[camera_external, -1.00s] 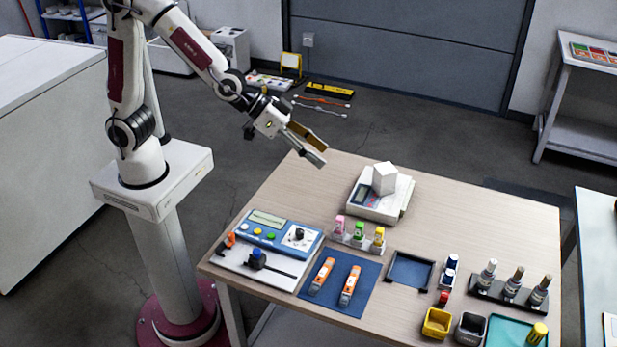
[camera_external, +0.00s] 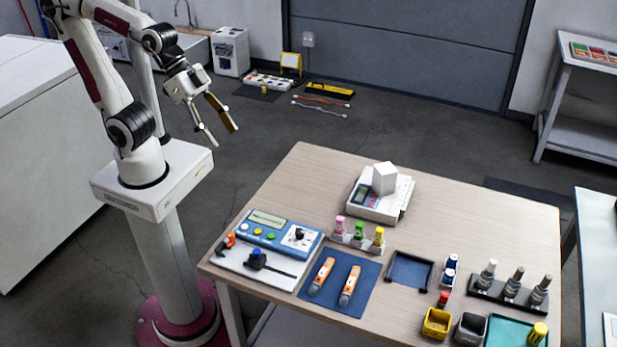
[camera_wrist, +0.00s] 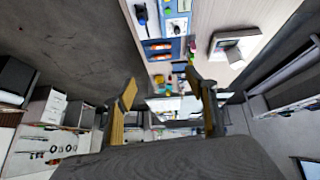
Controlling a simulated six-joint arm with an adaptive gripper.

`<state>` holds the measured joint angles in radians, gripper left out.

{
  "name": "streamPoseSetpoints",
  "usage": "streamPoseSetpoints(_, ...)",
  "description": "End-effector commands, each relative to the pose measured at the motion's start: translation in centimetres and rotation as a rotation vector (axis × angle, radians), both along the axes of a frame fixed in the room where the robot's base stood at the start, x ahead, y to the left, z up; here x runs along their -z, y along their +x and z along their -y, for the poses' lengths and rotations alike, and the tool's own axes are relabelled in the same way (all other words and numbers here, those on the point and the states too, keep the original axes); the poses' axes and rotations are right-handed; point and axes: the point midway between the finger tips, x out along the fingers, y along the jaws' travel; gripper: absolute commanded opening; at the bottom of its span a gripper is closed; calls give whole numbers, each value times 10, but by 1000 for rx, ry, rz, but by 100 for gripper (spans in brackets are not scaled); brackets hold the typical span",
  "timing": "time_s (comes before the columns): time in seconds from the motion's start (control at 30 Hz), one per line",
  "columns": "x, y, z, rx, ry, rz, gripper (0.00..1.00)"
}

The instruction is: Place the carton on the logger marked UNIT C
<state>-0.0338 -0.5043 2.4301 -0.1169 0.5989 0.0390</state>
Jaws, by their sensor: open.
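A white cube-shaped carton (camera_external: 384,178) rests on a white device with a small grey display (camera_external: 369,206) at the back of the table. Both also show in the wrist view, where the device (camera_wrist: 217,42) is upper right. Two orange-and-white handheld units (camera_external: 349,287) lie on a blue mat. No UNIT C marking is readable, so I cannot tell which thing is that logger. My gripper (camera_external: 225,138) is open and empty, off the table's left side and well apart from the carton. Its spread fingers show in the wrist view (camera_wrist: 160,82).
A blue panel device (camera_external: 268,228) stands at the table's left. Small coloured bottles (camera_external: 359,232), a dark-framed blue tray (camera_external: 410,272), several vials on a black rack (camera_external: 510,290) and small bins (camera_external: 437,323) fill the front and right. The table's back right is clear.

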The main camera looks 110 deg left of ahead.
Motion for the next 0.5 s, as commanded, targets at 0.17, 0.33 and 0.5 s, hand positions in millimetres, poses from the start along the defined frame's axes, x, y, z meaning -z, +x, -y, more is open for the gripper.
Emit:
streamPoseSetpoints(0.17, 1, -47, 0, 29, 35, -51, 56)
streamPoseSetpoints(0.33, 5, -82, -3, 43, 65, -98, 56)
streamPoseSetpoints(0.5, 8, -101, -6, 48, 82, -123, 56)
